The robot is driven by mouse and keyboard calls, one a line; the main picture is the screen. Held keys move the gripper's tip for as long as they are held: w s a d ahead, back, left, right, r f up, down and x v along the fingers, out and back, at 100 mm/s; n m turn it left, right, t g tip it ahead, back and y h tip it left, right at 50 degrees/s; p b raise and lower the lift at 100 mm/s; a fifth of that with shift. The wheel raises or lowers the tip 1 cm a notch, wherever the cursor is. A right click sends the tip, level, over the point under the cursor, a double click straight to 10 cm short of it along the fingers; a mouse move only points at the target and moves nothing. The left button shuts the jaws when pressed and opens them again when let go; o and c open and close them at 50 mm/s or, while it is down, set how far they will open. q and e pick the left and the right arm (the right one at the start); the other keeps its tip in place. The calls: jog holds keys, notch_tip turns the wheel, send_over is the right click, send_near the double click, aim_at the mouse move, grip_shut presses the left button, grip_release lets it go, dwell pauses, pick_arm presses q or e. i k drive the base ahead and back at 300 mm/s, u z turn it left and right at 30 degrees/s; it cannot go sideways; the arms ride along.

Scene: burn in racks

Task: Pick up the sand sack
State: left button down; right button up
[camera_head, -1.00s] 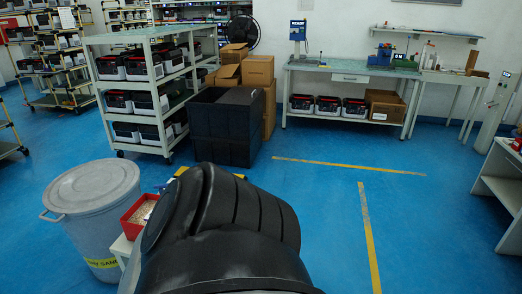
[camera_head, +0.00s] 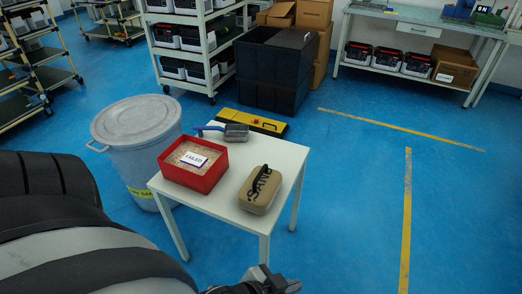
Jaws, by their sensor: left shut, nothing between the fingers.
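My left gripper (camera_head: 278,281) shows at the bottom edge, partly cut off. It is shut and empty, in front of the table and apart from the sack. My right gripper is not in view.
A red box (camera_head: 189,178) with grainy filling and a FAILED card sits left of the sack. A lidded grey bin (camera_head: 136,150) stands left of the table. The floor to the right is clear.

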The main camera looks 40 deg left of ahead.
aim_at(258, 194)
jog(key=i, duration=2.95)
jog(key=u, duration=2.65)
jog(key=i, duration=0.5)
jog(key=z, duration=6)
